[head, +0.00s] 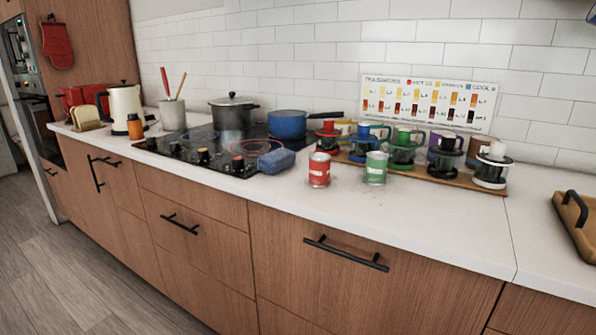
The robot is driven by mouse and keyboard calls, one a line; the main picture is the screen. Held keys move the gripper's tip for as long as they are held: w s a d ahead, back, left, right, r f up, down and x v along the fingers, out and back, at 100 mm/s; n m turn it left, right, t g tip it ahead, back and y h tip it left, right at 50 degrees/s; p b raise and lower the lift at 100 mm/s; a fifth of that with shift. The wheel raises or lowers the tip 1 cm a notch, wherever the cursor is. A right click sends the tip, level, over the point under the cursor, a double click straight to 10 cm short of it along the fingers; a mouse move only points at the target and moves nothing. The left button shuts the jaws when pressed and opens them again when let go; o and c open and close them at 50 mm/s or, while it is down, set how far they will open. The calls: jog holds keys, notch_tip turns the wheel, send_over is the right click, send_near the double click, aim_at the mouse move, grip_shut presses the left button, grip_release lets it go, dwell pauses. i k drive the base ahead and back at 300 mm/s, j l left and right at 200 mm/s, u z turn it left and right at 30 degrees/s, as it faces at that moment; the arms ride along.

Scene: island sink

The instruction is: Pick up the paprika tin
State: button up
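A red tin (319,171) with a pale label band stands upright on the white counter near its front edge, right of the hob. A green tin (376,169) of similar size stands upright a little to its right, apart from it. The writing on both labels is too small to read, so I cannot confirm which is paprika; the red one fits by colour. My gripper is not in view.
A blue folded cloth (277,161) lies just left of the red tin. Behind the tins, several coloured mugs with drippers stand on a wooden board (455,178). A hob (190,152) with a grey pot (233,117) and blue pan (288,125) is left. Counter right of the green tin is clear in front.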

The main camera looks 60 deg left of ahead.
aim_at(319, 163)
jog(key=u, duration=1.95)
